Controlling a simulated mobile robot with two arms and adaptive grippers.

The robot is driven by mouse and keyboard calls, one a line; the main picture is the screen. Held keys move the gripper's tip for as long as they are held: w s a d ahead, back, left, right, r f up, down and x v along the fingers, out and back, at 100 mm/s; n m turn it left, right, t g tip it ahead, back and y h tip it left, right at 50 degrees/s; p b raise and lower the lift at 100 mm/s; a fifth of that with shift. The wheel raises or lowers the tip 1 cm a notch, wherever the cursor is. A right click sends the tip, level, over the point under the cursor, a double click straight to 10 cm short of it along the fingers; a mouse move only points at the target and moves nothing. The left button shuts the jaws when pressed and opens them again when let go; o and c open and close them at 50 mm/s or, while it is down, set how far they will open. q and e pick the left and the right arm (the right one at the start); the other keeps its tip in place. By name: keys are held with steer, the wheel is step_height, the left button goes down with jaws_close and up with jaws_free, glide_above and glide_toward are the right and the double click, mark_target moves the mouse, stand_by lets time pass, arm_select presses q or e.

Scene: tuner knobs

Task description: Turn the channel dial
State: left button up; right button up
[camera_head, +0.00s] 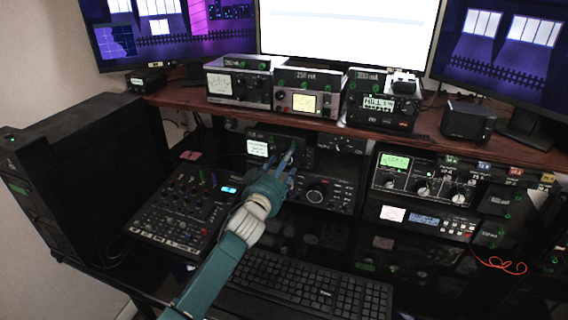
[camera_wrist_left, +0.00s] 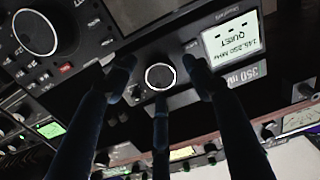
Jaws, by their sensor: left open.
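A small radio (camera_head: 257,148) with a lit white display sits under the wooden shelf in the head view. In the left wrist view, upside down, its display (camera_wrist_left: 232,42) reads 145.250 MHz and QUIET. A round black dial (camera_wrist_left: 160,76) with a pale ring is on its face beside the display; I cannot read a channel label on it. My left gripper (camera_head: 288,158) is in front of this dial and hides most of it in the head view. Its dark fingers are spread open around the dial in the wrist view; I cannot tell whether they touch it. My right gripper is not in view.
A larger radio with a big knob (camera_head: 315,197) is just below. A mixer (camera_head: 180,212) lies left and a keyboard (camera_head: 310,285) in front. More radios (camera_head: 305,90) stand on the wooden shelf (camera_head: 180,100) above, and a tuner (camera_head: 420,180) is to the right.

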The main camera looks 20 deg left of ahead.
arm_select(q)
steer(key=c, duration=1.1)
steer(key=shift+c, duration=0.2)
steer(key=shift+m, duration=0.3)
steer(key=shift+m+p, duration=0.65)
steer(key=shift+m, duration=2.95)
steer(key=shift+f, duration=0.1)
steer(key=o, duration=1.1)
steer(key=shift+o, duration=0.2)
